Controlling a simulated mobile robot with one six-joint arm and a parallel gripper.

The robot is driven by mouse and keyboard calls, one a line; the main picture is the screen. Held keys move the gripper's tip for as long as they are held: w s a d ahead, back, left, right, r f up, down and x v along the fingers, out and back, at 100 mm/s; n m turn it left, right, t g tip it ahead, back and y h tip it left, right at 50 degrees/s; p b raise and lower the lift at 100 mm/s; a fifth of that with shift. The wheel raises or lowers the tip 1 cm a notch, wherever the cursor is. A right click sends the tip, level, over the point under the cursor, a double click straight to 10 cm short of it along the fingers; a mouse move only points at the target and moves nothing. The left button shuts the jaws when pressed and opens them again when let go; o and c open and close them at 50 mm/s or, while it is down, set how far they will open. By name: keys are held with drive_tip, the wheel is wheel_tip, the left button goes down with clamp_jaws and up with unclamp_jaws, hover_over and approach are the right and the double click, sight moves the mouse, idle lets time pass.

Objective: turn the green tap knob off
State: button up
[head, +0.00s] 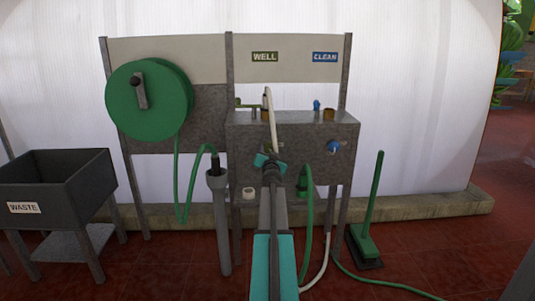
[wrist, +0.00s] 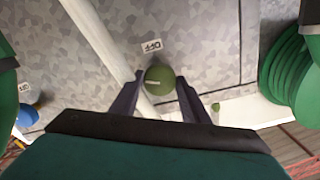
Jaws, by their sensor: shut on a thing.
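The green tap knob (wrist: 159,79) shows in the middle of the wrist view, against the grey metal panel. The two dark fingers of my gripper (wrist: 158,95) stand on either side of it, shut on it. An OFF label (wrist: 151,47) is on the panel right beside the knob. In the head view my gripper (head: 269,161) reaches the front of the grey sink box (head: 300,130) below the WELL sign (head: 264,57). My gripper and arm hide the knob there.
A blue knob (head: 334,147) sits right on the same box, under the CLEAN sign (head: 325,57). A pale hose (head: 272,118) hangs close by my gripper. A green hose reel (head: 150,99) and a waste bin (head: 60,182) are left; a broom (head: 369,225) stands right.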

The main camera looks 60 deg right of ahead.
drive_tip(key=m, duration=0.6)
drive_tip(key=shift+s+d+r+m, duration=0.1)
drive_tip(key=shift+d+r+m, duration=0.05)
drive_tip(key=shift+m, duration=0.15)
drive_tip(key=m, duration=0.6)
drive_tip(key=shift+r+m+p, duration=0.1)
drive_tip(key=shift+m+p, duration=0.3)
drive_tip(key=o, duration=1)
drive_tip(key=shift+o, duration=0.3)
drive_tip(key=shift+a, duration=0.2)
